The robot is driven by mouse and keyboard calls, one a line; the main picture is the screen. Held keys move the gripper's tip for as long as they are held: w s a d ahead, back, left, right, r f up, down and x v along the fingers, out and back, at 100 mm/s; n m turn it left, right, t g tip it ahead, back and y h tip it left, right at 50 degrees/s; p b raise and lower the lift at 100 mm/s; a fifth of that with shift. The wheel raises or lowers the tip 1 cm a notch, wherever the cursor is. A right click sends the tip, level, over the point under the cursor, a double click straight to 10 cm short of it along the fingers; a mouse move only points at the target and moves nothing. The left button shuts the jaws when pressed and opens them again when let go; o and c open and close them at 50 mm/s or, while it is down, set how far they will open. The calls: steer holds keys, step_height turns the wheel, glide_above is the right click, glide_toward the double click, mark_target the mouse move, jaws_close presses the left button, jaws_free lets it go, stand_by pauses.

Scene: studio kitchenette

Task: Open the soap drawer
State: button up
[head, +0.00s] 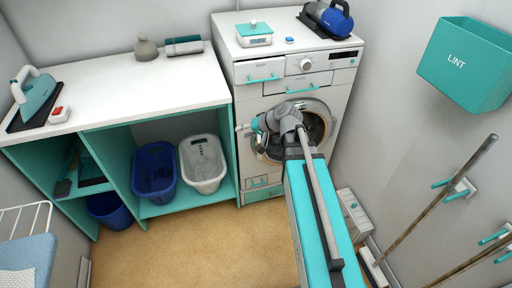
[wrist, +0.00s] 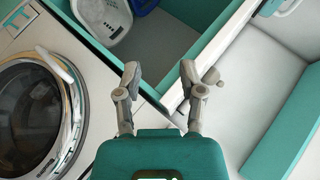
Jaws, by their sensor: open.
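The soap drawer (head: 260,69) is the upper left panel on the front of the white washing machine (head: 326,79), with a teal handle (head: 263,79). It looks shut and flush in the head view. My gripper (head: 241,128) is below and slightly left of the drawer, near the machine's left front edge, and apart from the handle. In the wrist view my gripper (wrist: 159,80) has its two fingers spread, with nothing between them. I cannot make out the soap drawer in the wrist view; my gripper's body covers the lower middle.
The round washer door (wrist: 38,118) is beside my gripper. A white counter (head: 130,88) adjoins the machine on the left, with a blue basket (head: 154,178) and a white basket (head: 203,166) beneath.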

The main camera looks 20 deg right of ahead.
steer(key=s+r+n+g+h+p, duration=0.2)
steer(key=s+g+h+p, duration=0.4)
steer(key=s, duration=0.6)
steer(key=shift+s+d+r+n+h+p, duration=0.2)
steer(key=shift+s+r+n+h+p, duration=0.25)
steer(key=shift+h+p, duration=1.05)
steer(key=shift+w+f+y, duration=0.1)
steer(key=shift+w+y, duration=0.05)
steer(key=shift+y, duration=0.15)
steer(key=w+d+n+t+h+b, duration=0.2)
steer(key=w+d+h+b, duration=0.15)
steer(key=w, duration=0.25)
steer(key=w+d+n+t+h+b, duration=0.2)
steer(key=w+d+h, duration=0.15)
steer(key=w, duration=0.25)
steer(key=w+a+r+n+t+h+b, duration=0.2)
steer(key=w+n+t, duration=0.1)
steer(key=w, duration=0.2)
steer(key=w+a+r+n+t+h+b, duration=0.2)
steer(key=w+r+n+t, duration=0.1)
steer(key=w, duration=0.3)
steer(key=shift+w+a+r+n+t+h, duration=0.25)
steer(key=shift+n+t+h, duration=0.15)
steer(key=shift+t, duration=0.1)
